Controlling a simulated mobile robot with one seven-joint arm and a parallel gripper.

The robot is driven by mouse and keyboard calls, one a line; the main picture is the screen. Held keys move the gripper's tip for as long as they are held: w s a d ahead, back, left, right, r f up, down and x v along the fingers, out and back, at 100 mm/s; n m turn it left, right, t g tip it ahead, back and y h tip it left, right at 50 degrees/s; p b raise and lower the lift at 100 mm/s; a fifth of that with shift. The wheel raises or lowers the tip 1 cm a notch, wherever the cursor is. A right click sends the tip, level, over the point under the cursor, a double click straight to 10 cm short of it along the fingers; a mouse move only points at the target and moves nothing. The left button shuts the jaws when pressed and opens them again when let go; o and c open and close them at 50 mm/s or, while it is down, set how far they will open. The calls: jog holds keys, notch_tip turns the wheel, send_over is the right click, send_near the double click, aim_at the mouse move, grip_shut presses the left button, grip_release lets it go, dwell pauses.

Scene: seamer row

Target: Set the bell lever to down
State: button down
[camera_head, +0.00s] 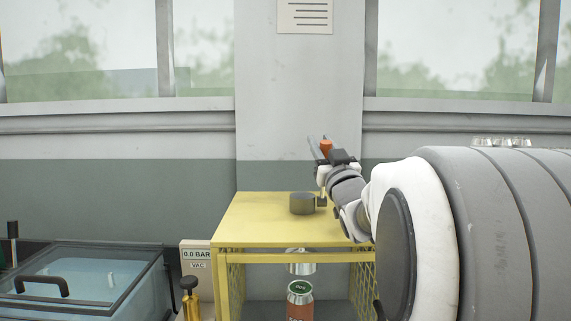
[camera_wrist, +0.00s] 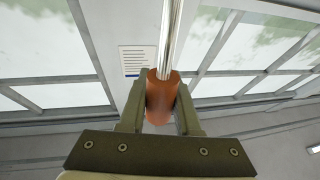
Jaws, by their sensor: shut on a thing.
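The lever has an orange-brown grip (camera_wrist: 161,98) and a shiny metal rod (camera_wrist: 172,35), both clear in the wrist view. In the head view the orange grip (camera_head: 326,147) is small and sits above the yellow housing. My gripper (camera_head: 337,160) is shut on the grip, with one finger on each side of it in the wrist view (camera_wrist: 160,92). The rod runs up and away past the fingers. The lever's pivot is not clear, partly hidden by my wrist. A silvery bell-like piece (camera_head: 300,262) hangs inside the housing above a can (camera_head: 300,300) with a green top.
The yellow housing (camera_head: 270,210) has mesh sides and a short grey cylinder (camera_head: 302,204) on top. A glass-lidded box (camera_head: 80,285) is at left, beside a gauge sign reading 0.0 BAR VAC (camera_head: 197,256). A wall with windows stands behind. My arm covers the right side.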

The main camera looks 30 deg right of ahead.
jog(key=shift+s+a+f+t+b, duration=0.15)
jog(key=shift+s+t+b, duration=0.25)
jog(key=shift+b, duration=0.7)
jog(key=shift+s+a, duration=0.1)
jog(key=c, duration=0.6)
grip_release()
jog(key=shift+f+b, duration=0.1)
jog(key=shift+b, duration=0.3)
